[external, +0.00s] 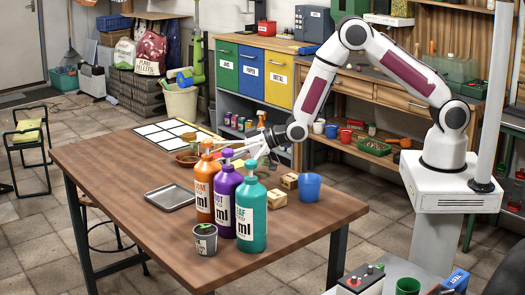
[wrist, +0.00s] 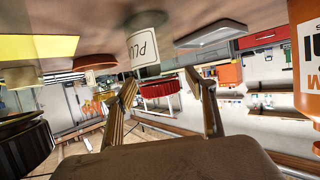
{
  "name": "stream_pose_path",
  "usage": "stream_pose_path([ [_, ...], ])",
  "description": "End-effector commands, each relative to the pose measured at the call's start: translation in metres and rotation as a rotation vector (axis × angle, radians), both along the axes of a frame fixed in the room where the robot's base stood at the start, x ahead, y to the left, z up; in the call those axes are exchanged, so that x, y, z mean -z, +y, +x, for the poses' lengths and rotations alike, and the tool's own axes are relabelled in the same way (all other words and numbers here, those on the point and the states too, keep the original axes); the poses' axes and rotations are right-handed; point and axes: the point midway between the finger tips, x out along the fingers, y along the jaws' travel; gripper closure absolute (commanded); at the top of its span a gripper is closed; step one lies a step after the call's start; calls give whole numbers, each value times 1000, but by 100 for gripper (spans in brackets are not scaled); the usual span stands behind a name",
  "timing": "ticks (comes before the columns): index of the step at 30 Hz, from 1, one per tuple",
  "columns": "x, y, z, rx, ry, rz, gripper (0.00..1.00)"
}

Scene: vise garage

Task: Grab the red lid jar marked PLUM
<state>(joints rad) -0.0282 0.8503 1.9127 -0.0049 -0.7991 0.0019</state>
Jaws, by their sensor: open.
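The jar marked PLUM (wrist: 146,50) shows in the wrist view, which looks upside down. It is a clear jar with a white label and a ribbed red lid (wrist: 162,89), standing on the table. The lid appears between the two fingers of my gripper (wrist: 163,80), which are spread apart with nothing held. The jar seems to lie a little beyond the fingertips; I cannot tell whether they touch it. In the external view my gripper (external: 243,148) is low over the table behind the tall pump bottles, and I cannot make out the jar there.
Orange (external: 204,188), purple (external: 228,200) and teal (external: 252,215) pump bottles stand in front of my gripper. A metal tray (external: 169,197) lies left, a blue cup (external: 310,187) stands right. A dark-lidded jar (wrist: 22,148) is close at left in the wrist view.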

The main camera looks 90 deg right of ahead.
Motion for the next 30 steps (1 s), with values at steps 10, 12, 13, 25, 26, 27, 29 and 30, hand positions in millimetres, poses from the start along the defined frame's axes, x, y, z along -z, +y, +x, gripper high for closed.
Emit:
stream_pose_path([
  [10,0,0,0,0,0,0,45],
  [12,0,0,0,0,0,0,45],
  [13,0,0,0,0,0,0,52],
  [25,-1,0,0,0,-2,0,91],
  [26,-1,0,0,0,-2,0,91],
  [27,-1,0,0,0,-2,0,91],
  [29,-2,0,0,0,-2,0,91],
  [30,-2,0,0,0,-2,0,91],
])
